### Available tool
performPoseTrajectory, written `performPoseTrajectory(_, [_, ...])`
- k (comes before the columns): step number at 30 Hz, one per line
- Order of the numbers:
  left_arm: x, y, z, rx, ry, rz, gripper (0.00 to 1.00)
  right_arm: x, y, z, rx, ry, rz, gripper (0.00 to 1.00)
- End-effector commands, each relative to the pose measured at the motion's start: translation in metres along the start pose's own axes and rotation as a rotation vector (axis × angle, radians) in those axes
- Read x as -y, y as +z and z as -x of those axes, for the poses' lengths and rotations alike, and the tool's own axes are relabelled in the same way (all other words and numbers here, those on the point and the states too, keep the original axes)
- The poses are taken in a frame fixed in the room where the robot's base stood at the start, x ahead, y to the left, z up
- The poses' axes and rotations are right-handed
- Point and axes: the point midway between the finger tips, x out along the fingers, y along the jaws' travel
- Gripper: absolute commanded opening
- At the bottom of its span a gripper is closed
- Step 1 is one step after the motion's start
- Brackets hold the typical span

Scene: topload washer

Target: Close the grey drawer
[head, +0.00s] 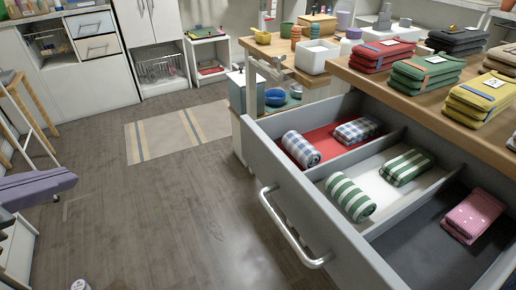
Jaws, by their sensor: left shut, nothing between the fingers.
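The grey drawer (318,213) is pulled well out of the wooden-topped counter at the right. Its silver bar handle (283,232) runs along the front, with nothing touching it. Inside are three compartments with red, white and dark floors. A blue checked roll (301,149) and a blue checked folded cloth (358,131) lie in the red one. Green striped cloths (350,197) lie in the white one, and a pink cloth (474,216) in the dark one. Only a small tip of my left gripper (80,285) shows at the bottom left edge, shut and empty, far from the handle. My right gripper is out of view.
Folded red, green and yellow cloths lie on the counter top (395,95) above the drawer. A striped rug (178,133) lies on the floor. A purple padded board (38,185) stands at the left. The floor before the drawer is clear.

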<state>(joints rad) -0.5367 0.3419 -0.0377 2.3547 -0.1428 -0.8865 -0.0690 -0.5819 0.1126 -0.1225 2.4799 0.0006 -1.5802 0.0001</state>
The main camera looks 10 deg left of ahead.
Motion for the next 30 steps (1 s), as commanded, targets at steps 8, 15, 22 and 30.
performPoseTrajectory(8, [0.0,0.005,-0.041,-0.219,-0.087,-0.15,0.0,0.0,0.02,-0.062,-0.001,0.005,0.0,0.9])
performPoseTrajectory(15, [-0.015,0.011,-0.076,-0.492,-0.165,-0.358,0.0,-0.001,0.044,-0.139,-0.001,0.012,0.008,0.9])
performPoseTrajectory(22, [-0.064,0.029,-0.099,-0.882,-0.205,-0.683,0.0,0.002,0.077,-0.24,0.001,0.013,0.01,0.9])
performPoseTrajectory(30, [-0.127,0.069,-0.098,-1.245,-0.156,-0.994,0.0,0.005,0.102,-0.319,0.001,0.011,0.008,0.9])
